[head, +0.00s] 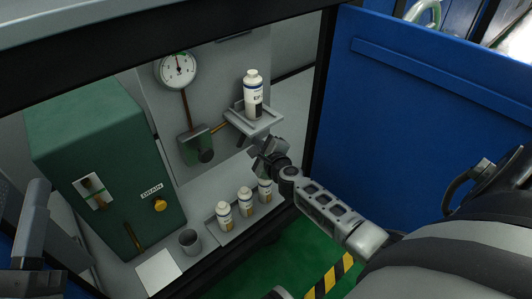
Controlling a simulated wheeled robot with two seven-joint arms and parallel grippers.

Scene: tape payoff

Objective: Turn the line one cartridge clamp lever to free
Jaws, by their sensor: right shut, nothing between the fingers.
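My right gripper (266,150) reaches in from the right and is shut, with nothing seen between its fingers. It is just below the grey bracket (240,118), close to its underside; whether they touch I cannot tell. A white bottle-shaped cartridge (253,98) stands upright on the bracket. A brass pipe (219,128) runs from the bracket to a grey-green block (190,150) with a dark round part. I cannot clearly make out the clamp lever; my gripper may hide it. A dark part of my left arm (35,222) shows at the left edge, its jaws unclear.
A gauge (178,70) hangs above the block. Below, several white bottles (245,201) stand on a tray, beside a grey cup (190,241). A blue door (420,110) is at right.

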